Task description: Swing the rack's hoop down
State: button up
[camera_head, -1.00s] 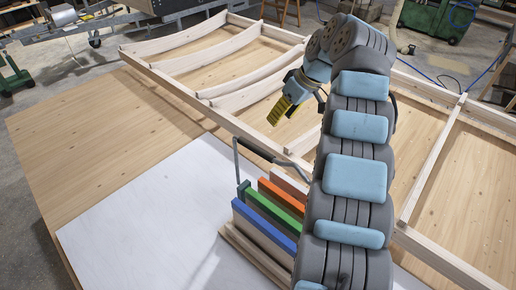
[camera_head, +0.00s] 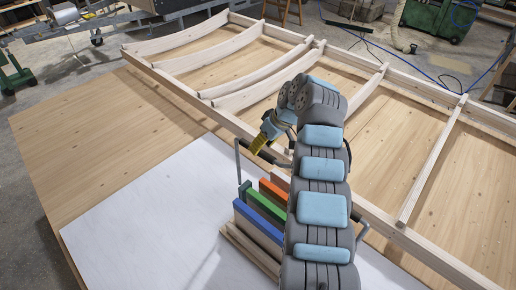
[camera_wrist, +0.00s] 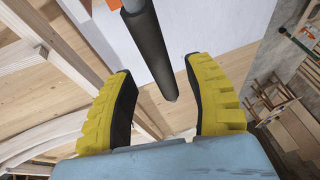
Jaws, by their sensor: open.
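The rack (camera_head: 240,240) stands on the white sheet, with blue, green and orange boards upright in it. Its grey hoop (camera_head: 238,163) stands raised, the left leg upright and the top bar running right behind my arm. A short grey piece, perhaps the hoop's other side, shows right of my arm. My gripper (camera_head: 259,143) is open at the hoop's top bar. In the wrist view, a dark grey bar (camera_wrist: 151,50) of the hoop lies between the yellow fingers of my gripper (camera_wrist: 158,66), with gaps visible on both sides.
A large wooden frame (camera_head: 240,42) with crosspieces lies behind the rack, close beyond my gripper. The white sheet (camera_head: 150,220) left of the rack is bare. The wooden tabletop (camera_head: 75,145) at the left is clear.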

jog(key=shift+x, duration=1.55)
jog(key=shift+d, duration=0.1)
grip_shut()
